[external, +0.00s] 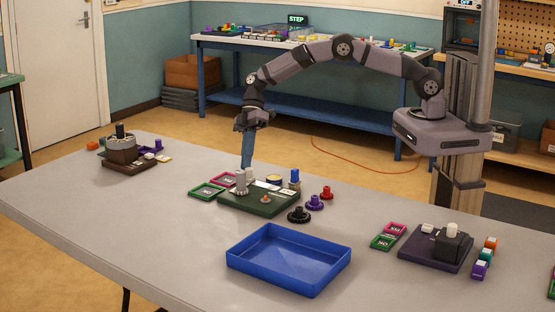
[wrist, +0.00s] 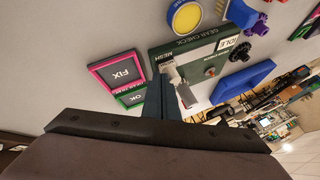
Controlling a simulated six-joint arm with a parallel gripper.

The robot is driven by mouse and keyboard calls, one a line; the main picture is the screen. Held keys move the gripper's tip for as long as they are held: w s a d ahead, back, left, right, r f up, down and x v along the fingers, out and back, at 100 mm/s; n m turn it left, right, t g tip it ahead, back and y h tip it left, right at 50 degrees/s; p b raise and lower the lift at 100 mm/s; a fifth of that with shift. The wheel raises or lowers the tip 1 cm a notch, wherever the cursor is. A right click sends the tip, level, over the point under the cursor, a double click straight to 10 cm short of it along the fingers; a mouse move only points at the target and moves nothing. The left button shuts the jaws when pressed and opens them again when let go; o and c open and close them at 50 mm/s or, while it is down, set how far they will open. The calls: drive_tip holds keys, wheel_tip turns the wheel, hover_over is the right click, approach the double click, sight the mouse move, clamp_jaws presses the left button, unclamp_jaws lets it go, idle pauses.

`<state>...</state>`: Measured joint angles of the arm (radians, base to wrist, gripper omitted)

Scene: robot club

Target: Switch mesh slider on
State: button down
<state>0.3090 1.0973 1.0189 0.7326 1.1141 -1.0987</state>
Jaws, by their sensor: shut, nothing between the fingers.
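The dark green gear check board (external: 262,204) lies on the grey table, and it also shows in the wrist view (wrist: 205,58). Its MESH label is near the board's left edge in the wrist view, with a pale upright part (wrist: 174,72) just below it, which appears to be the mesh slider. Its setting cannot be read. My gripper (external: 246,165) points down at the back left of the board, its blue fingers together and empty. In the wrist view the fingertips (wrist: 160,80) are close beside the pale part; whether they touch it is unclear.
A pink-framed FIX card (wrist: 122,73) and a green OK card (wrist: 131,97) lie beside the board. Black (external: 298,215) and purple (external: 315,202) gears stand at its right. A blue tray (external: 288,277) is in front.

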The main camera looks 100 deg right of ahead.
drive_tip(key=shift+s+a+b, duration=1.6)
drive_tip(key=shift+s+a, duration=0.45)
drive_tip(key=shift+w+d+f, duration=0.1)
drive_tip(key=shift+w+d, duration=0.05)
drive_tip(key=shift+d, duration=0.25)
drive_tip(key=d, duration=0.1)
drive_tip(key=w+d, duration=0.1)
drive_tip(key=d, duration=0.1)
drive_tip(key=shift+w+d+b, duration=0.1)
drive_tip(key=shift+d+b, duration=0.15)
drive_tip(key=shift+b, duration=0.1)
drive_tip(key=b+v, duration=0.2)
drive_tip(key=v, duration=0.8)
drive_tip(key=shift+a, duration=0.2)
